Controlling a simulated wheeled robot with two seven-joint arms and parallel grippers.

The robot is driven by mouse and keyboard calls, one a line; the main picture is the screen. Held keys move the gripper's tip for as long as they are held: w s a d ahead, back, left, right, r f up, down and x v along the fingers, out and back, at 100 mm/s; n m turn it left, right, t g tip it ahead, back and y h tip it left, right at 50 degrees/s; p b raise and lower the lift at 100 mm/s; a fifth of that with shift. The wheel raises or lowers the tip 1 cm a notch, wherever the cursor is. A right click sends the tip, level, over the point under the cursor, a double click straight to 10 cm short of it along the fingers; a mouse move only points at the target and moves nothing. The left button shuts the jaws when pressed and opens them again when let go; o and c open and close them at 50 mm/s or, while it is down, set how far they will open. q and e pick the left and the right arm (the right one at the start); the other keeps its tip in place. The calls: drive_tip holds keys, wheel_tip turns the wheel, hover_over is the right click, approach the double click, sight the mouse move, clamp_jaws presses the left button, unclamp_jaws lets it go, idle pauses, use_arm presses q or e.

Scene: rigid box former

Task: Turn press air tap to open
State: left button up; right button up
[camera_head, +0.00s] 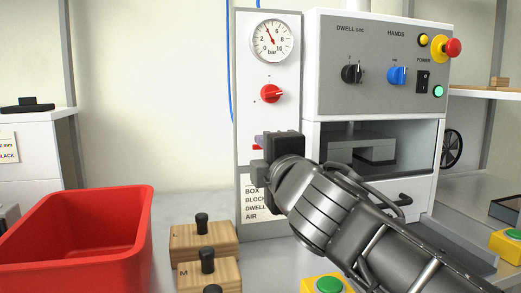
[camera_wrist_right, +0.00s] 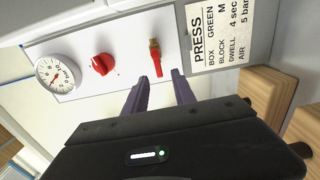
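The air tap (camera_wrist_right: 155,58) has a brass body and a red lever handle on the white press panel. In the wrist view the lever lies crosswise to the panel's long side. In the head view only a bit of red (camera_head: 257,147) shows beside my gripper, which hides the rest. My right gripper (camera_head: 258,152) is in front of the panel. In the wrist view its two fingers (camera_wrist_right: 160,75) are apart, with the lever's free end appearing between their tips. I cannot tell whether they touch it. My left gripper is not in view.
Above the tap on the panel are a red regulator knob (camera_head: 271,93) and a pressure gauge (camera_head: 271,40). The grey control box (camera_head: 381,95) stands to the right. A red bin (camera_head: 130,255) and wooden blocks with black knobs (camera_head: 222,240) stand at lower left.

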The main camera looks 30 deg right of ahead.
drive_tip(key=v, duration=0.5)
